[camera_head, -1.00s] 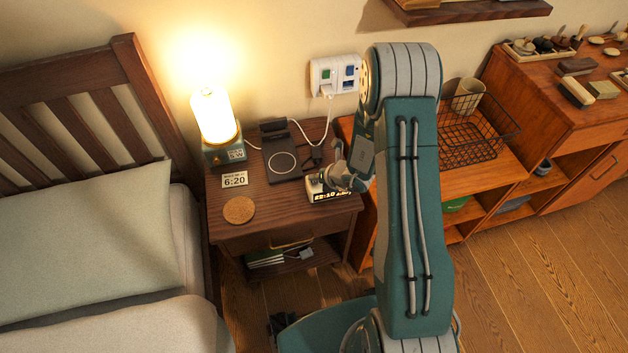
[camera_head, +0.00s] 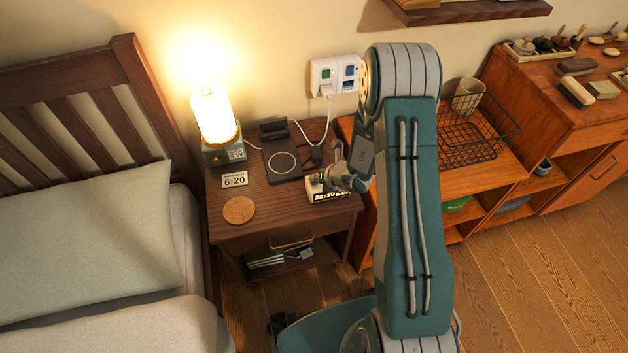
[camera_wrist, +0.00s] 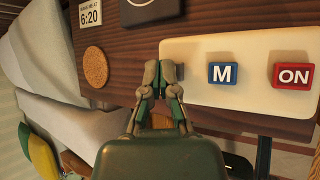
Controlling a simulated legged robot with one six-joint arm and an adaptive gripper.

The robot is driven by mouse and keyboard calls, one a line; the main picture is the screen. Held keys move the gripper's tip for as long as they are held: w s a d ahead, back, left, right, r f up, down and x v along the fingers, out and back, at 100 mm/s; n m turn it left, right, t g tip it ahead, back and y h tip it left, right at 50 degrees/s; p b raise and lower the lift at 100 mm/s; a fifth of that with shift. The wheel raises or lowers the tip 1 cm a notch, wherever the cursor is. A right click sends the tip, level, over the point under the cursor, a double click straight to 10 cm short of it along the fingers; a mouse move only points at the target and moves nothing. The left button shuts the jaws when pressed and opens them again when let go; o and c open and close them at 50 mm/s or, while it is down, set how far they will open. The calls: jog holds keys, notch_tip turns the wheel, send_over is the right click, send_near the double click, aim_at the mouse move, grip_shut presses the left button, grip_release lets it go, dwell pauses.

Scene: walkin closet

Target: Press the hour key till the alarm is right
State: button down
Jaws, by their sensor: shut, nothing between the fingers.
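The alarm clock (camera_head: 316,186) is a pale block at the nightstand's front right corner. Its lit display (camera_head: 329,196) is small and partly covered, and I cannot read it surely. In the wrist view its cream top (camera_wrist: 253,97) carries a blue M key (camera_wrist: 222,73) and a red ON key (camera_wrist: 293,76). My gripper (camera_wrist: 159,74) is shut and empty at the top's left end, left of the M key. Any key there is mostly hidden by my fingers; I cannot tell whether they touch it. My gripper also shows over the clock in the head view (camera_head: 338,177). A card (camera_head: 235,180) reads "WAKE ME AT 6:20".
The nightstand (camera_head: 277,215) also holds a lit lamp (camera_head: 214,120), a cork coaster (camera_head: 239,210) and a black charging stand (camera_head: 281,160). A wall outlet (camera_head: 335,75) with a white cable is behind. A wire basket (camera_head: 480,140) stands right of my arm.

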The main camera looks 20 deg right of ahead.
jog(key=shift+r, duration=0.6)
jog(key=shift+r, duration=2.55)
jog(key=shift+d, duration=0.1)
